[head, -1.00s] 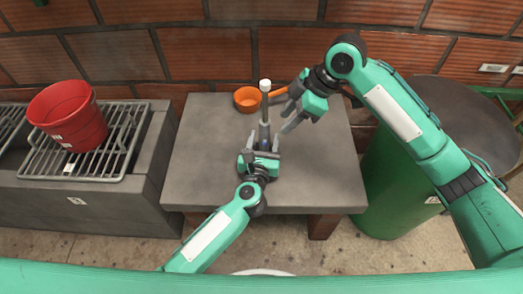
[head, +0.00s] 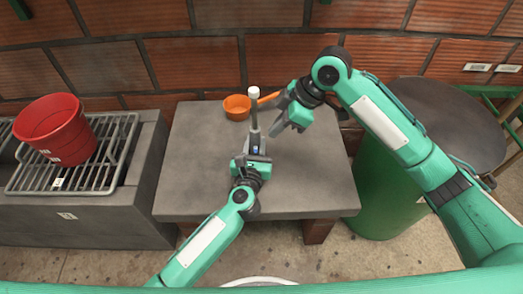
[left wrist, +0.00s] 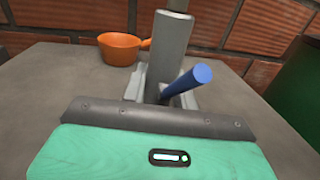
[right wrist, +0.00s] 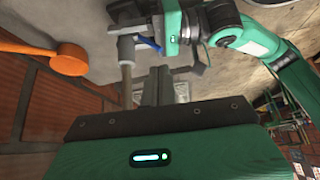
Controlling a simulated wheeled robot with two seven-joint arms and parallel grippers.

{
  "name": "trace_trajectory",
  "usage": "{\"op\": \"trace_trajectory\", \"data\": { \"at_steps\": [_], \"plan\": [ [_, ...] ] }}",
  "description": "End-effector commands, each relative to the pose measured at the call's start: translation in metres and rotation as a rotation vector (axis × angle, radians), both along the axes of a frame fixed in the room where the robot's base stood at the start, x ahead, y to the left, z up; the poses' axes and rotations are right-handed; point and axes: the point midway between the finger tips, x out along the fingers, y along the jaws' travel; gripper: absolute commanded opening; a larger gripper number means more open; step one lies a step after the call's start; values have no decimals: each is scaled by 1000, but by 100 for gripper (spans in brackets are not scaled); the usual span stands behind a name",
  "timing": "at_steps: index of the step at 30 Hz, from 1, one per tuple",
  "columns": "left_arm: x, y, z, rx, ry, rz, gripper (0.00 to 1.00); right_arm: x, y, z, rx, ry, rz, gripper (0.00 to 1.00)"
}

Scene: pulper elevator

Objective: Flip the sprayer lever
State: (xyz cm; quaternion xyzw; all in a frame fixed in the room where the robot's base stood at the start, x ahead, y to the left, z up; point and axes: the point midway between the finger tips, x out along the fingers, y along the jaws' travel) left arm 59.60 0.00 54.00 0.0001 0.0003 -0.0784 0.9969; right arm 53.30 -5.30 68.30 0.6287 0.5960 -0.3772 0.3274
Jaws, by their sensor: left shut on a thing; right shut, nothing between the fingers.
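The sprayer (head: 254,122) is a grey tube with a white cap, above the table near its middle. In the left wrist view its grey body (left wrist: 168,45) stands between the fingers, with a blue lever (left wrist: 188,80) slanting up to the right. The blue lever also shows in the right wrist view (right wrist: 150,44). My left gripper (head: 252,158) is shut on the sprayer's lower part; the exact contact is partly hidden. My right gripper (head: 276,126) is shut and empty, just right of the sprayer, seemingly apart from the lever.
An orange ladle (head: 237,107) lies behind the sprayer on the grey table (head: 190,180). A red bucket (head: 62,130) stands on a metal rack (head: 110,170) at left. A green drum (head: 385,190) stands at right. A brick wall (head: 200,62) closes the back. The table's front left is clear.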

Motion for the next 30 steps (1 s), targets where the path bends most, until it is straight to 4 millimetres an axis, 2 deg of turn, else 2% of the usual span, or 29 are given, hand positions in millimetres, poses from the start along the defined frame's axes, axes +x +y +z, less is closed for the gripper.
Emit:
{"op": "trace_trajectory", "data": {
  "at_steps": [9,18,30],
  "plan": [
    [0,0,0,0,0,0,0,-35,18,-43,161,241,-423,0],
    [0,0,0,0,0,0,0,-68,26,-72,335,541,-878,0],
    [0,0,0,0,0,0,0,-82,26,-75,663,989,-1458,0]
  ]
}}
